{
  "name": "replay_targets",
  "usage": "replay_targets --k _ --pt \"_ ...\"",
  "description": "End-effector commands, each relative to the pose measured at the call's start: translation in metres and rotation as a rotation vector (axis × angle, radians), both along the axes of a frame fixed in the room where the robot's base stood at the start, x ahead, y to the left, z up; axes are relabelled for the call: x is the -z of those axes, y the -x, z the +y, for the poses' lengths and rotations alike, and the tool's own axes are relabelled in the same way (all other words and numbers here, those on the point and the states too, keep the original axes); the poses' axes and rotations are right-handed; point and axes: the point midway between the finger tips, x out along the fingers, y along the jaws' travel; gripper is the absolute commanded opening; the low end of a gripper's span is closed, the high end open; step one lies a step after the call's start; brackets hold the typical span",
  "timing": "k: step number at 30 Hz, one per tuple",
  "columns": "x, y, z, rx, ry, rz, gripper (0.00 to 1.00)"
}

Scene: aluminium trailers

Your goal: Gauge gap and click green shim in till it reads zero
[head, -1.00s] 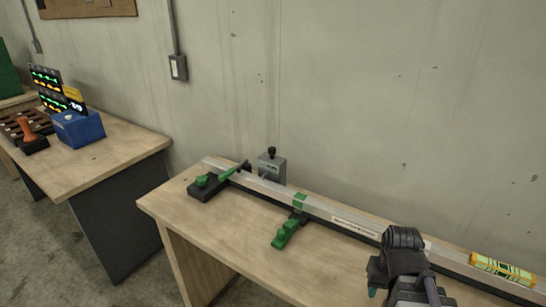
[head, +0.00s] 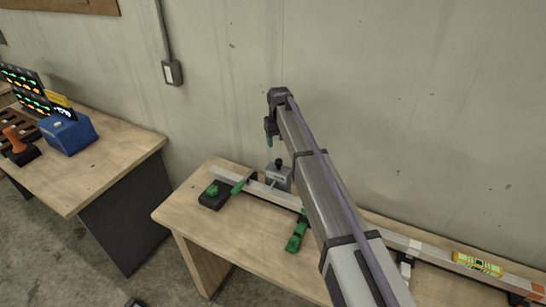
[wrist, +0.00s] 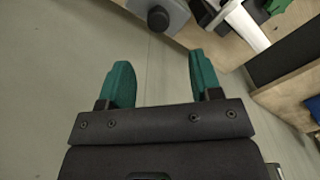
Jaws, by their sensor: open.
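My gripper (head: 270,138) is raised against the wall, above the far end of the right bench. In the wrist view its teal fingers (wrist: 158,62) are apart with nothing between them. A grey block with a black knob (head: 279,176) stands behind the aluminium rail (head: 223,174); the block also shows at the top of the wrist view (wrist: 160,14), beyond the fingers. A green-handled clamp (head: 213,192) sits at the rail's left end, and a second green clamp (head: 296,238) stands beside my arm. I cannot pick out a green shim or read the gap.
The left bench holds a blue box (head: 68,135), a small unreadable display (head: 65,113), a lit panel (head: 22,78), a dark slotted tray (head: 10,125) and an orange-handled tool (head: 15,142). A yellow level (head: 477,263) lies on the rail at right. A floor gap separates the benches.

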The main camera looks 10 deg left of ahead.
Motion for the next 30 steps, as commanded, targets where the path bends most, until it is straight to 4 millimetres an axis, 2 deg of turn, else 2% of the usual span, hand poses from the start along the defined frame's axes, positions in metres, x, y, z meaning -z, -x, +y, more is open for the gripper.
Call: replay_targets --k 5,12,15,18,25,30 --pt "0.030 0.001 -0.001 0.001 0.000 0.000 0.58" --pt "0.089 0.001 -0.001 0.001 0.000 0.000 0.58" --pt "0.104 0.001 -0.001 0.002 0.000 0.000 0.58" --pt "0.109 0.001 -0.001 0.002 0.000 0.000 0.58" --pt "0.106 0.001 -0.001 0.002 0.000 0.000 0.58" --pt "0.106 0.001 -0.001 0.002 0.000 0.000 0.43"
